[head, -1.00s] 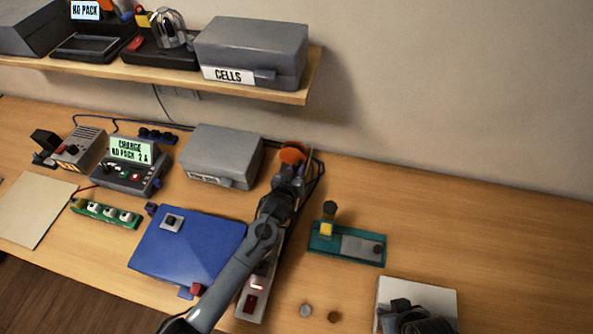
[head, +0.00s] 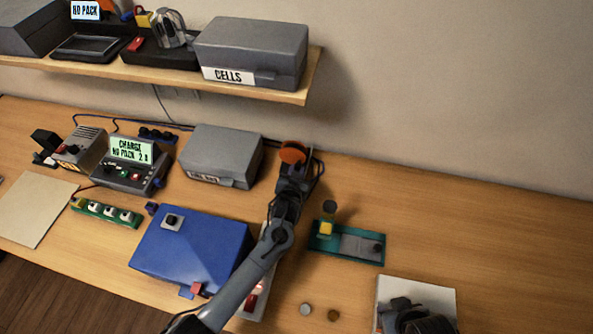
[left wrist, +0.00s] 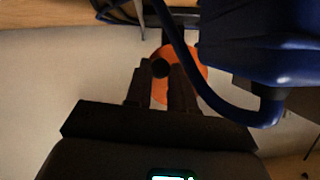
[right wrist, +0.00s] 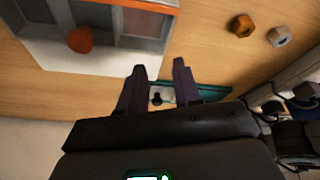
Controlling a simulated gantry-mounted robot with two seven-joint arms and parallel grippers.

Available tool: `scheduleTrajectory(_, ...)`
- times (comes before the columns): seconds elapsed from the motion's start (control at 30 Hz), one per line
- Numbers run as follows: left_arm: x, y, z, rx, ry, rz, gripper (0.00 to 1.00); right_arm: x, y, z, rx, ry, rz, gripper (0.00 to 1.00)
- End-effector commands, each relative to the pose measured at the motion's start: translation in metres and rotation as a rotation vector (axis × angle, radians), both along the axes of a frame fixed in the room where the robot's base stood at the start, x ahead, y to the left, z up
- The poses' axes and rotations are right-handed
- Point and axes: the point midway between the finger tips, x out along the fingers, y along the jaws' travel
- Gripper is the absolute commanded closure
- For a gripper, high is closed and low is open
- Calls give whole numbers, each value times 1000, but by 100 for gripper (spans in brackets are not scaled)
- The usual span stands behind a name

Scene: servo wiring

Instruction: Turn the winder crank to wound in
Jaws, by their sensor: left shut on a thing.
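The winder's orange disc (head: 293,152) stands at the back of the bench, at the far end of a long pale base (head: 252,300). My left gripper (head: 295,168) is at it and covers much of the winder. In the left wrist view the orange disc (left wrist: 198,62) lies behind the fingers, and a dark round crank knob (left wrist: 160,68) sits between the fingertips. My left gripper (left wrist: 165,75) is shut on that knob. My right gripper (right wrist: 158,75) is open and empty; in the head view it is low at the right, over a white tray (head: 443,293).
A blue case (head: 195,255) lies left of my left arm, and a grey box (head: 220,155) stands behind it. A teal fixture (head: 322,243) is to the right. A blue body (left wrist: 262,45) with a thick cable crowds the left wrist view.

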Motion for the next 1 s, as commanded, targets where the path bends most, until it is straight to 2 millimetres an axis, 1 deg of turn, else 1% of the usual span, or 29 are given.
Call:
scheduleTrajectory(0.2, 0, 0, -4, 137, -28, 0, 100, 0, 1, -2, 5, 0, -4, 67)
scheduleTrajectory(0.4, 0, 1, -7, 215, -44, 0, 100, 0, 2, -3, 8, 0, -6, 67)
scheduleTrajectory(0.6, 0, 2, -7, 248, -51, 0, 100, 0, 2, -3, 8, 0, -6, 67)
scheduleTrajectory(0.97, 0, 2, -7, 250, -51, 0, 100, 0, 0, -3, 2, 0, -1, 67)
scheduleTrajectory(1.0, 0, 2, -7, 250, -51, 0, 72, 0, 0, -3, 0, 0, -1, 67)
